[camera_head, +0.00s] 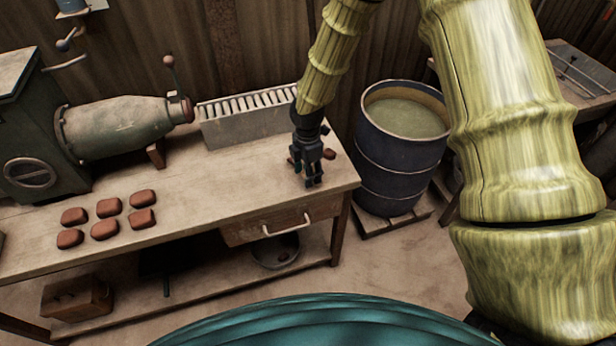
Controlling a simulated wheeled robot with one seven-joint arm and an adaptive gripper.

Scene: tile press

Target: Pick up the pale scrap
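My gripper (314,182) points down over the right end of the wooden bench, with its fingertips at or just above the bench top. The fingers are small and dark here, and I cannot tell whether they are open or shut, or whether anything is between them. Reddish-brown pieces (329,154) show just behind and beside the gripper, partly hidden by it. I cannot make out a clearly pale scrap among them.
Several red-brown tiles (104,229) lie in rows on the left of the bench (200,185). A press (115,128) and a slotted grey rack (245,125) stand behind. A blue drum (400,150) is right of the bench. A bowl (275,252) sits on the lower shelf.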

